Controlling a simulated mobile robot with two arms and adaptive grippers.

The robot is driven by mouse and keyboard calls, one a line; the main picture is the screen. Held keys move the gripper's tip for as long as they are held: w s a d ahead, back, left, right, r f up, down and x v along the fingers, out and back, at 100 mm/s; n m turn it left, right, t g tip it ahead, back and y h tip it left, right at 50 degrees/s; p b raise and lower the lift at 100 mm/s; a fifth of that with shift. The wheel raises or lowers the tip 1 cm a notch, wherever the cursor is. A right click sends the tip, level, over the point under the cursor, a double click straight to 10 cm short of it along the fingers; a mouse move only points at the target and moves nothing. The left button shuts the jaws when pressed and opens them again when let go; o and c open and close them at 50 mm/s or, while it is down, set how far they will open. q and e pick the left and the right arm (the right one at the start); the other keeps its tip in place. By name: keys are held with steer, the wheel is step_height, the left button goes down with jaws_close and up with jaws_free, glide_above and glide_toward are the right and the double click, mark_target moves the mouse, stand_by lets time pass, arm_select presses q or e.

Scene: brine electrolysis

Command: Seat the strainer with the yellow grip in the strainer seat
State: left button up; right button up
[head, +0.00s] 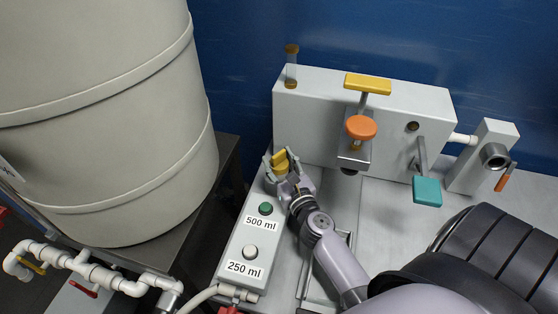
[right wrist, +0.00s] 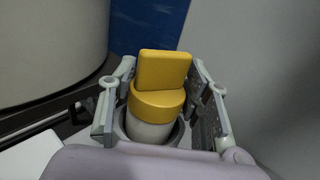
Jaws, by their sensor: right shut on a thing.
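The strainer has a flat yellow grip (right wrist: 163,70) on a yellow collar and a pale cylindrical body (right wrist: 148,130). In the head view its yellow grip (head: 280,160) shows at the back of the button panel. My right gripper (head: 284,167) is shut on the strainer, with one finger on each side of the yellow part. The strainer stands close to upright. In the right wrist view, a round grey rim (right wrist: 178,134), which looks like the strainer seat, surrounds the lower body. The strainer's bottom is hidden, so its depth cannot be told. My left gripper is not in view.
The panel carries a green button (head: 265,208) and a white button (head: 250,252). Behind stands a grey housing (head: 310,115) with an orange knob (head: 361,127), a yellow handle (head: 368,84) and a teal paddle (head: 427,191). A large beige tank (head: 100,120) fills the left.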

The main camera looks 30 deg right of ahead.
steer(key=o, duration=1.5)
steer(key=shift+r, duration=0.65)
step_height(320, 180, up, 9)
steer(key=shift+f, duration=0.2)
